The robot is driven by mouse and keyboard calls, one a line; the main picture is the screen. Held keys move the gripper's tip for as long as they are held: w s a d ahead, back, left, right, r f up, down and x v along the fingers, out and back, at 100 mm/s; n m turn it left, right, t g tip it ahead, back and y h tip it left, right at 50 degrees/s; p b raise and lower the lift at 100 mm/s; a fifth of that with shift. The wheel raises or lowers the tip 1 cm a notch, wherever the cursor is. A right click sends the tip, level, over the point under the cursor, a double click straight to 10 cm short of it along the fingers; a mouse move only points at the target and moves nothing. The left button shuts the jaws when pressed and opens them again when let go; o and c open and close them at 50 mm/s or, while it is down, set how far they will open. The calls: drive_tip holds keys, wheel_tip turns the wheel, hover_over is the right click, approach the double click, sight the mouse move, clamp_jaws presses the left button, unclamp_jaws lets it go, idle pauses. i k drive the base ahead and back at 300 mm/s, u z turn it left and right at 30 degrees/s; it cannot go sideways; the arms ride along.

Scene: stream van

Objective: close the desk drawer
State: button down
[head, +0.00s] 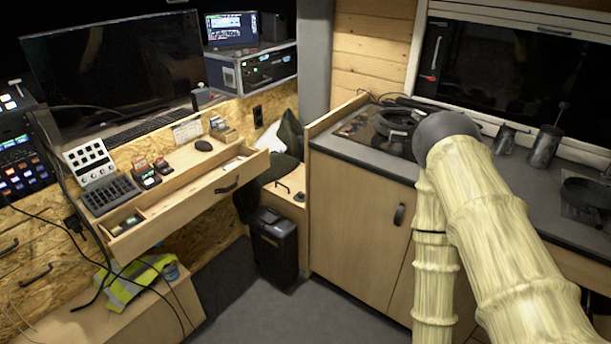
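The desk drawer (190,213) is a light wooden drawer on the left side of the head view. It is pulled out from under the desk, with its open interior showing. A dark handle (228,186) is on its front panel. Small items lie inside at its near left end. My arm, in a pale ribbed cover, fills the right of the view in front of the kitchen counter, well apart from the drawer. My gripper is not visible in this view.
A black case (274,246) stands on the floor right of the drawer. A kitchen cabinet (352,215) stands to the right. A bench (150,310) with a yellow vest (135,280) sits below the drawer. Cables hang at the left. Grey floor (290,318) between is clear.

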sight(213, 185)
drive_tip(key=u, duration=0.8)
drive_tip(key=i, duration=1.9)
drive_tip(key=z, duration=0.8)
